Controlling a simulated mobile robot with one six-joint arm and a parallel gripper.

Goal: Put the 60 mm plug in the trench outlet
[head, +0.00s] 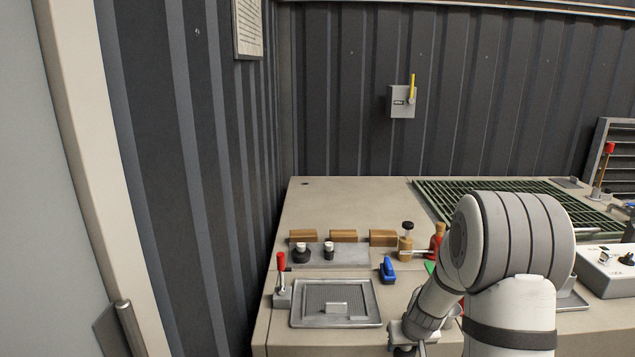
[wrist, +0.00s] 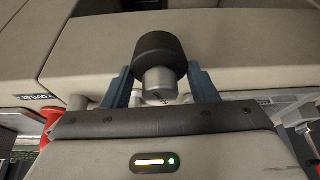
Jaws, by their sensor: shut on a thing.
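In the wrist view my gripper (wrist: 161,88) is shut on a plug (wrist: 160,55) with a wide black rubber head and a grey metal stem; its blue-grey fingers stand on both sides of the stem. I take it for the 60 mm plug, but no size mark is readable. A small label reading OUTLET (wrist: 38,97) shows at the left of the wrist view, on a beige surface. The outlet opening itself does not show clearly. In the head view my arm hides the held plug and most of the gripper. The green trench grating (head: 500,194) lies behind my arm.
Two black-headed plugs (head: 302,253) (head: 329,251) stand on a grey plate with wooden blocks behind. A red-handled lever (head: 281,266), a grey tray (head: 336,316), a blue item (head: 388,270) and bottles (head: 406,243) are nearby. Bare bench lies at the back left.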

